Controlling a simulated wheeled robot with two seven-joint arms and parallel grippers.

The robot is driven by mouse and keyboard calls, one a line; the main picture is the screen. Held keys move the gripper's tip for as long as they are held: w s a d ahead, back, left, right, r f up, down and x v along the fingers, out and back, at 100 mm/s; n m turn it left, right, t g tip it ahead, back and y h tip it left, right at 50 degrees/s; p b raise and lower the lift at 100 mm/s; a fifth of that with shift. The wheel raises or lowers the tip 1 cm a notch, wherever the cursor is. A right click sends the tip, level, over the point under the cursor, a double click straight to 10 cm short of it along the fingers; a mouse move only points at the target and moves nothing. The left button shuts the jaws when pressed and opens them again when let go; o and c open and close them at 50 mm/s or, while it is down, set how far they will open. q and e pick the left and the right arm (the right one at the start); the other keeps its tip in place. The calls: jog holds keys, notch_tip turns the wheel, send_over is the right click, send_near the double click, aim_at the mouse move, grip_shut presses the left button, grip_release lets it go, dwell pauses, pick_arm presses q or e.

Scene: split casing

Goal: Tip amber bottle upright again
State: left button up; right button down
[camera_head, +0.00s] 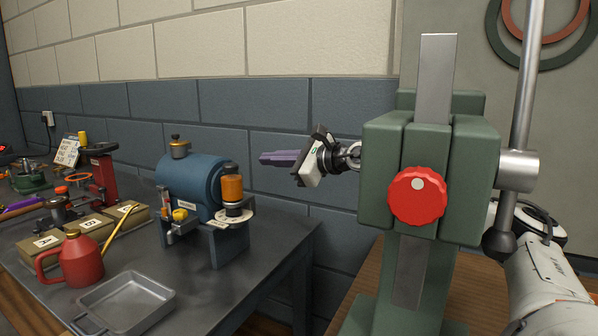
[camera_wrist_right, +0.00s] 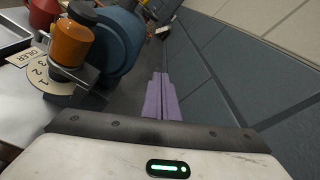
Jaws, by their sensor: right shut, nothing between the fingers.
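The amber bottle (camera_head: 232,188) stands upright, as far as I can tell, on a pale round plate (camera_head: 234,216) at the right end of the blue motor-like casing (camera_head: 192,182). In the right wrist view the amber bottle (camera_wrist_right: 71,43) is at the upper left, with a dark band and grey bracket around its lower part. My right gripper (camera_head: 266,158), with purple fingers, is in the air to the right of the bottle, apart from it. Its fingers (camera_wrist_right: 159,84) are shut and empty. My left gripper is not in view.
A green press with a red knob (camera_head: 417,196) stands close on the right, in front of my right arm. A red oil can (camera_head: 80,262) and a grey tray (camera_head: 126,303) are on the metal bench. The brick wall (camera_head: 285,185) is behind the gripper.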

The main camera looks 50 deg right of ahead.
pick_arm(q)
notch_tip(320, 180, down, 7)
jog(key=b, duration=1.2)
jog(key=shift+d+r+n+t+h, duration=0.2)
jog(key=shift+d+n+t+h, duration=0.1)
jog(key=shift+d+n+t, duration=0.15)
pick_arm(e)
jog(key=s, duration=1)
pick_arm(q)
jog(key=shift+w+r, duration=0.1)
pick_arm(e)
jog(key=shift+w+a+r, duration=0.1)
